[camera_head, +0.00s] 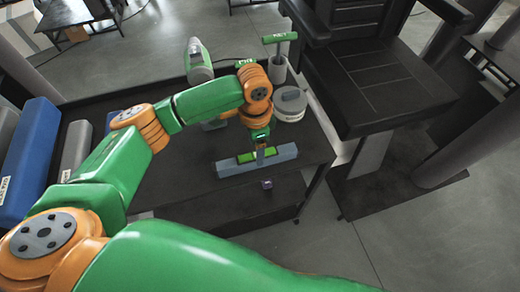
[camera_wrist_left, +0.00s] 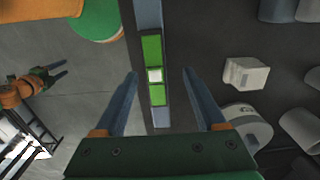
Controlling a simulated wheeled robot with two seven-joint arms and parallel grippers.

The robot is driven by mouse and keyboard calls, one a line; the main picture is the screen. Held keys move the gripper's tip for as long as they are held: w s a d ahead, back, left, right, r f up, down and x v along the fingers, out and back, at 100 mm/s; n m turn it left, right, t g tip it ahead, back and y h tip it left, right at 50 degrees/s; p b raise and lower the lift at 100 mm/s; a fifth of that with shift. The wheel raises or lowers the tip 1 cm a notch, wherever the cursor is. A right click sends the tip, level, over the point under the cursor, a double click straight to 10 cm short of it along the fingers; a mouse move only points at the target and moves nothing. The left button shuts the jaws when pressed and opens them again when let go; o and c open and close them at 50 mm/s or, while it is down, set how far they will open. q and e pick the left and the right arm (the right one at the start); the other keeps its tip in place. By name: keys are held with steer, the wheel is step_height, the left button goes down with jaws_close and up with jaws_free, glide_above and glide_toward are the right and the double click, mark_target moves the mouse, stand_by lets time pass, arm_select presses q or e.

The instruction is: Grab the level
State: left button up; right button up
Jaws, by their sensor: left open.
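The level is a green bar with a pale vial in its middle; in the left wrist view the level (camera_wrist_left: 152,48) lies along a grey-blue beam (camera_wrist_left: 161,116). In the head view the level (camera_head: 247,157) and the beam (camera_head: 233,168) lie near the dark table's front edge. My left gripper (camera_head: 260,153) is over the level and partly hides it. In the left wrist view my left gripper (camera_wrist_left: 160,74) is open, one finger on each side of the level, with gaps between. My right gripper (camera_wrist_left: 66,68) shows small at the left, fingers apart and empty.
A round grey container (camera_head: 291,103) and a cup with a green-handled tool (camera_head: 279,66) stand behind the level. A small purple cube (camera_head: 267,184) is in front. A blue case (camera_head: 31,155) is at the left. A black chair-like structure (camera_head: 375,80) stands right of the table.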

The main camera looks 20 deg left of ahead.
arm_select(q)
steer(key=f, duration=0.2)
steer(key=s+f, duration=0.1)
steer(key=f, duration=0.1)
steer(key=shift+d, duration=0.2)
steer(key=shift+w+f, duration=0.2)
steer(key=shift+w, duration=0.15)
steer(key=shift+s+r, duration=0.15)
jaws_close()
